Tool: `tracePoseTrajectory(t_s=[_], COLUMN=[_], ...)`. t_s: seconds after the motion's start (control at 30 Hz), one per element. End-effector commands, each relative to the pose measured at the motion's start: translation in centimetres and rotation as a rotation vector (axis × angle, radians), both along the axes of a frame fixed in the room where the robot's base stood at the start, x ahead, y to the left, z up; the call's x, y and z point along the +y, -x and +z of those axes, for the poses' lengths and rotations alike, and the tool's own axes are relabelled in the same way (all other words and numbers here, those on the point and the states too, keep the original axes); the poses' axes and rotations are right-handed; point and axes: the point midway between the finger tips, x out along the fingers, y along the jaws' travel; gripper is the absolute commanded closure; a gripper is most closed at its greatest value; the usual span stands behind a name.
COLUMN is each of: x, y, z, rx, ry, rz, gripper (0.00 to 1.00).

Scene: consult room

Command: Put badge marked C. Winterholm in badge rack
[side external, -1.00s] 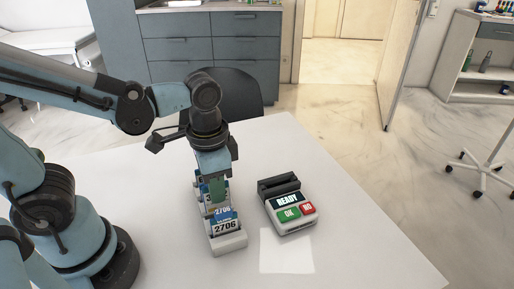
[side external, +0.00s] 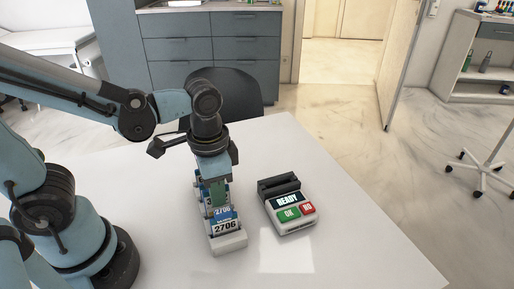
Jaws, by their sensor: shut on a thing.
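The badge rack (side external: 229,244) is a low white block on the table, with badges standing in it. The front badge (side external: 226,224) has a blue band and reads 2706. Other badges behind it are partly hidden, and their names are too small to read. My gripper (side external: 214,180) points down over the rack, shut on a green badge (side external: 216,190). The held badge is upright, just behind the front badges; its lower edge is hidden, so I cannot tell if it sits in a slot. I cannot read a C. Winterholm name on any badge.
A grey reader (side external: 292,225) with a READY screen, a green OK button and a red NO button stands right of the rack. The white table (side external: 345,225) is clear to the right. A dark chair (side external: 245,98) stands behind the table.

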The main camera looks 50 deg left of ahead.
Motion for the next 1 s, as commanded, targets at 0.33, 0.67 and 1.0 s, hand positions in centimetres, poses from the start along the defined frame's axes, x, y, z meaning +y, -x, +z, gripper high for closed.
tracePoseTrajectory(t_s=[0.33,0.67,1.0], x=[0.0,0.0,0.0], y=[0.0,0.0,0.0], z=[0.0,-0.5,-1.2], rx=[0.0,0.0,0.0], ry=[0.0,0.0,0.0], rz=[0.0,0.0,0.0], gripper=[1.0,1.0,1.0])
